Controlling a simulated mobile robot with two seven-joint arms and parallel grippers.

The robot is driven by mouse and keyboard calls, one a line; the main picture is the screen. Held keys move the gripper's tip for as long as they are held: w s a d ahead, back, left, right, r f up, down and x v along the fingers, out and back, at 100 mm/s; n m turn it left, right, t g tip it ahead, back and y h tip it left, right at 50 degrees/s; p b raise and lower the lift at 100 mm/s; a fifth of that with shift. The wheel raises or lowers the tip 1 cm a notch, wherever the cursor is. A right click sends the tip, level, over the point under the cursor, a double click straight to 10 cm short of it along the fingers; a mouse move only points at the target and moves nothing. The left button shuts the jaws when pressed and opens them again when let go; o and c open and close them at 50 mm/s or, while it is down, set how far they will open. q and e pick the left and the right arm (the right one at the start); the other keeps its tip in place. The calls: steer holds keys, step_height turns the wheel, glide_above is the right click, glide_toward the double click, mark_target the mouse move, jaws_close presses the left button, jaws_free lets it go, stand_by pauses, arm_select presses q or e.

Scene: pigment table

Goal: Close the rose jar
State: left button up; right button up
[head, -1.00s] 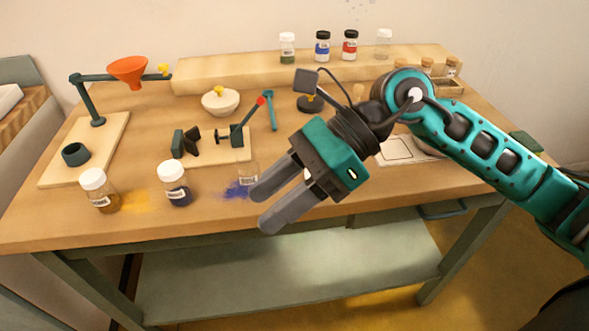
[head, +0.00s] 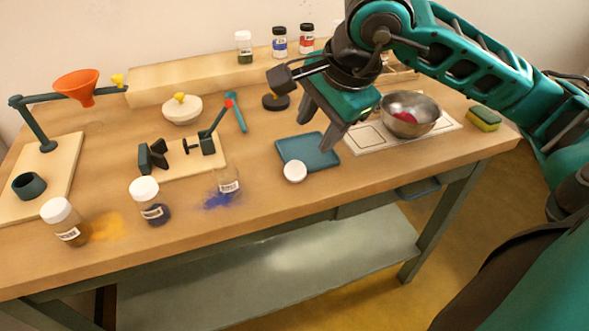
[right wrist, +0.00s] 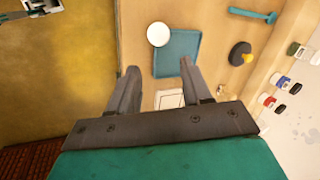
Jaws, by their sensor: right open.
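A clear jar (head: 229,181) without a lid stands beside the blue powder near the table's front; it looks empty, and I cannot read its label, so I cannot tell if it is the rose jar. A round white lid (head: 294,171) lies at the front edge of the teal tray (head: 318,139); the lid also shows in the right wrist view (right wrist: 159,34). My right gripper (head: 316,128) is open and empty above the tray's back part, with its fingers pointing down; its fingers also show in the right wrist view (right wrist: 158,68). My left gripper is not in view.
Lidded jars of ochre (head: 65,222) and dark blue (head: 149,202) stand at the front left. A metal bowl (head: 411,114) with pink-red content sits on a white board at right, near a sponge (head: 484,119). A funnel stand (head: 35,126) is at left. Several jars line the back ledge.

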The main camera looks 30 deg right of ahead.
glide_above(299, 168)
steer(key=s, duration=0.2)
step_height(299, 168, down, 6)
steer(key=shift+s+f+b, duration=0.15)
steer(key=shift+f+b, duration=0.1)
steer(key=shift+b, duration=0.05)
steer(key=x, duration=0.5)
steer(key=shift+f, duration=0.15)
steer(key=shift+s, duration=0.1)
steer(key=shift+c, duration=0.3)
steer(key=c, duration=0.6)
